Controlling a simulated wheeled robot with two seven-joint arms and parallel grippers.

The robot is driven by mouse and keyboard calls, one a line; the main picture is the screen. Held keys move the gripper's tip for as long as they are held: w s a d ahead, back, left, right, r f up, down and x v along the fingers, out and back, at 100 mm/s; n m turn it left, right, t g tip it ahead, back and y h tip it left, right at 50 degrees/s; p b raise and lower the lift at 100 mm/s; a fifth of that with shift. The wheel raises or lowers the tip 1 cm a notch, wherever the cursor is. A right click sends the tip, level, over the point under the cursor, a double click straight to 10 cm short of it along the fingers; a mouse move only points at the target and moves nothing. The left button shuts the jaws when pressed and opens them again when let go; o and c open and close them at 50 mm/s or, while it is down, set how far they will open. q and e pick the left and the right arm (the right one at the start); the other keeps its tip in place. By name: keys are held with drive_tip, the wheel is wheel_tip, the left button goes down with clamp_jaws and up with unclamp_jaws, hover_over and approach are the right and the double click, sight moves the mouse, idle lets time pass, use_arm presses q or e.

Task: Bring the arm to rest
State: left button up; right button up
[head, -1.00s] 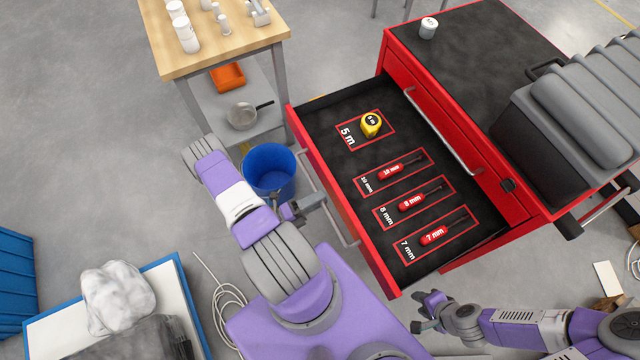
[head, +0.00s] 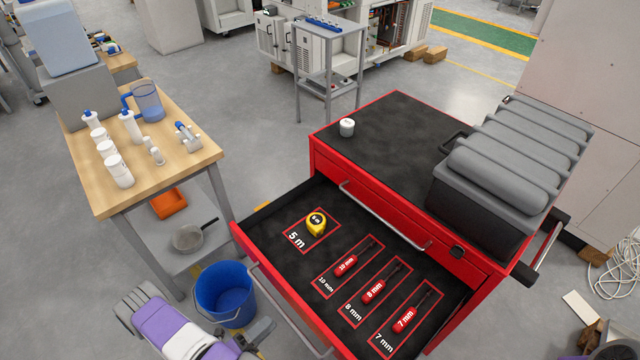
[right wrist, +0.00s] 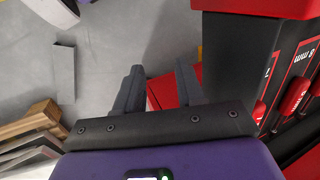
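My left arm comes in at the bottom left of the head view, and its gripper (head: 258,334) is beside the blue bucket, left of the open drawer. Its fingers are too small and partly cut off to tell open from shut. In the right wrist view my right gripper (right wrist: 158,82) has its two dark fingers apart, with nothing between them. It hangs over the floor beside the red cabinet. Only a small dark part of my right arm shows at the bottom right of the head view.
The red tool cabinet (head: 385,165) has its drawer (head: 280,262) open, holding a yellow tape measure (head: 316,224) and red screwdrivers (head: 374,291). A blue bucket (head: 224,293) stands left of it, near a wooden-topped table (head: 160,178). A grey case (head: 505,165) lies on the cabinet.

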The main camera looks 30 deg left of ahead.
use_arm(q)
drive_tip(key=x, duration=0.6)
drive_tip(key=shift+w+d+r, duration=0.1)
drive_tip(key=shift+w, duration=0.3)
